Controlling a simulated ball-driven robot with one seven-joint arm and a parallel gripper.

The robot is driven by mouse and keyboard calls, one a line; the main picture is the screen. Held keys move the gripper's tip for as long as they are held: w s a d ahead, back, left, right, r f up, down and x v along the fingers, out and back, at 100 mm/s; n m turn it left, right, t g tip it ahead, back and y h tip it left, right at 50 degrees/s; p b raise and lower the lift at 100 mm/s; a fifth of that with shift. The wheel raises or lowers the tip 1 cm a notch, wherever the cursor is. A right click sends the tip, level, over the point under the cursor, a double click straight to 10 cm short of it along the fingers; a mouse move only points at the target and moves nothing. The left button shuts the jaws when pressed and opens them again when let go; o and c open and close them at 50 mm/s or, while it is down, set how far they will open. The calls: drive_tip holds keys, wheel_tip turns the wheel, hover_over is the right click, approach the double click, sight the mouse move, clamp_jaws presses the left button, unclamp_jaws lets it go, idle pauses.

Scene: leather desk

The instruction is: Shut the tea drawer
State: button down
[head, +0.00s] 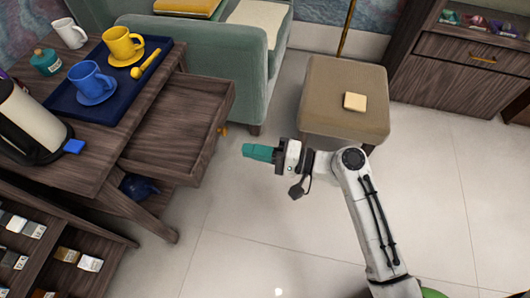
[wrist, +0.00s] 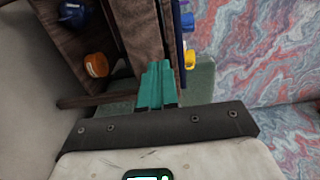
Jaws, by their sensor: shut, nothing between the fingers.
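The tea drawer (head: 172,135) is wooden and pulled out from the right side of the dark wooden table. It looks empty, and a small orange-gold knob (head: 224,130) sits on its front. My gripper (head: 246,151), with teal fingers, is shut and empty. It is just right of the drawer front, with its tips pointing at it and a small gap between in the head view. In the wrist view the shut fingers (wrist: 157,82) overlap dark wooden panels (wrist: 142,35); contact cannot be told there.
The tabletop holds a blue tray (head: 155,78) with a yellow cup (head: 122,44) and a blue cup (head: 90,78), plus a kettle (head: 30,120). A green armchair (head: 205,45) stands behind the drawer. A beige ottoman (head: 343,100) is behind my arm. The floor in front is clear.

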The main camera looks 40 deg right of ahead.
sight(208, 143)
drive_tip(key=b+x, duration=0.1)
drive_tip(key=x, duration=0.7)
drive_tip(key=shift+w+a, duration=0.2)
drive_tip(key=b+x, duration=0.1)
drive_tip(key=x, duration=1.6)
drive_tip(key=shift+w+a+f, duration=0.1)
drive_tip(key=shift+w+a, duration=0.05)
drive_tip(key=shift+w, duration=0.05)
